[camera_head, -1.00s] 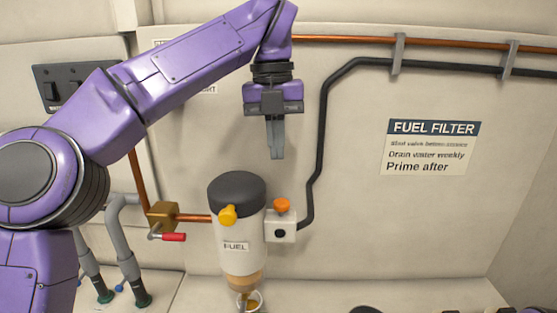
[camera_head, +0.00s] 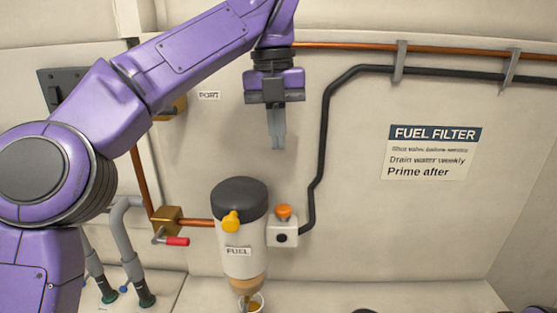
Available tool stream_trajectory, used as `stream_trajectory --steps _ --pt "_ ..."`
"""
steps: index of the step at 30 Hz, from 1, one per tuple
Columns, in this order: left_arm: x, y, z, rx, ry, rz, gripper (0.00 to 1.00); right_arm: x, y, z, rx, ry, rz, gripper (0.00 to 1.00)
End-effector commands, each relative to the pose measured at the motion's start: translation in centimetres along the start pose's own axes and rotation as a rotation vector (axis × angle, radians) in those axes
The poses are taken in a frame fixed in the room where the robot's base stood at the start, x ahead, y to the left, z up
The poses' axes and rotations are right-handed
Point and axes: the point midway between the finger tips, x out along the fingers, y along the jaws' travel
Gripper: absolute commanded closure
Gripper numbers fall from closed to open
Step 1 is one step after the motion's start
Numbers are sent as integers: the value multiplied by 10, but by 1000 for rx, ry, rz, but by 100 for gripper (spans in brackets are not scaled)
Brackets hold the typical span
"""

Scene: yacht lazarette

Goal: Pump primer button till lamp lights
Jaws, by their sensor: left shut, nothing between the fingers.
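The orange primer button (camera_head: 283,211) sits on top of a small white block (camera_head: 283,231) at the right side of the fuel filter (camera_head: 240,235). A dark round spot on the block's front may be the lamp; it looks unlit. The filter has a dark grey cap, a yellow knob (camera_head: 231,221) and a FUEL label. My left gripper (camera_head: 277,145) is shut and empty, pointing down. It hangs above the button and slightly left of it, clear of it. My right gripper is not in view.
A brass valve (camera_head: 166,220) with a red handle (camera_head: 177,241) stands left of the filter. A black hose (camera_head: 320,135) runs up the wall right of the button. A cup (camera_head: 252,303) with amber liquid sits below the filter. A FUEL FILTER sign (camera_head: 431,152) is on the wall.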

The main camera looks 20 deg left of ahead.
Motion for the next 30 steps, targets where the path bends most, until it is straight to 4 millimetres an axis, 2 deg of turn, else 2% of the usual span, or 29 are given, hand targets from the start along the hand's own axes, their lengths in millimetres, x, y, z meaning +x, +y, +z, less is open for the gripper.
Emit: stream_trajectory --steps 16,20,23,30 --pt "-1 0 0 0 -1 0 100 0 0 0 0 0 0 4" --pt "-26 -9 -9 14 -32 46 100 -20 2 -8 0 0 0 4" --pt "-25 -14 -12 245 -33 87 100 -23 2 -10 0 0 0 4" --pt "-21 -22 -14 1013 15 141 100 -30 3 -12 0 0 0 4"
